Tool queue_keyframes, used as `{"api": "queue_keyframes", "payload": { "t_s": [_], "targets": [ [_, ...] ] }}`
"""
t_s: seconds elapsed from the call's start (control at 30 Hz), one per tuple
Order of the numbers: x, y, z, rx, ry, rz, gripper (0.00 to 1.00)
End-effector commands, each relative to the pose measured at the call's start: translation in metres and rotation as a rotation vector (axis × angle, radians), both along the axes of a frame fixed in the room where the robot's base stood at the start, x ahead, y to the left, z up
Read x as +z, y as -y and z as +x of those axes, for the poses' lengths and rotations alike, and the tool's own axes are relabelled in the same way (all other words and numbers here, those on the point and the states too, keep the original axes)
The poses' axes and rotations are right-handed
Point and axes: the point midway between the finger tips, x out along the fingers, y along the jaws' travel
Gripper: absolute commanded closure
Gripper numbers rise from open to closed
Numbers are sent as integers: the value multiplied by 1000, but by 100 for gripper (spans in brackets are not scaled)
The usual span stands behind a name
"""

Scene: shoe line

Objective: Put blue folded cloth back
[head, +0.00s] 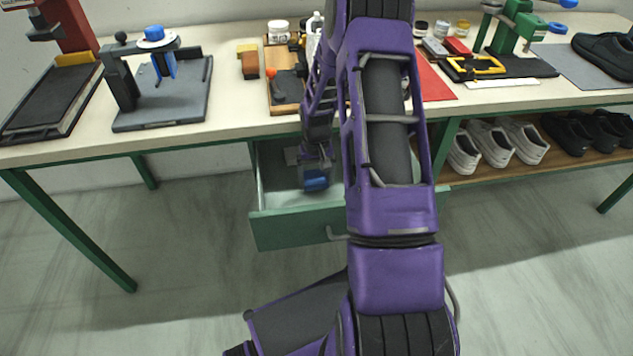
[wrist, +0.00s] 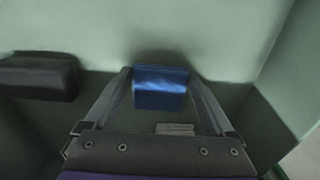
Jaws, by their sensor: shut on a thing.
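The blue folded cloth (wrist: 160,88) is between the two fingers of my gripper (wrist: 161,98) in the wrist view. My gripper is shut on it. I cannot tell whether the cloth touches the drawer floor. My arm hides the right part of the drawer.
In the wrist view a dark block (wrist: 38,77) lies left of my gripper, and a small pale item (wrist: 175,129) shows between the fingers. The workbench top (head: 225,115) above the drawer holds tools. White shoes (head: 494,143) stand on the shelf at right.

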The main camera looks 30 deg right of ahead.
Motion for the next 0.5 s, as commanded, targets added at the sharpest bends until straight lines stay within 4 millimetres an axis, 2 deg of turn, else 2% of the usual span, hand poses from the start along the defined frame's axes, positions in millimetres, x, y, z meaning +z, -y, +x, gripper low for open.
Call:
{"api": "queue_keyframes", "payload": {
  "t_s": [0.07,0.43,0.47,0.5],
  "targets": [
    [-8,0,0,0,-1,0,56],
    [-13,0,0,0,0,0,56],
    [-11,0,0,0,0,0,6],
    [-11,0,0,0,0,0,0]
  ]
}}
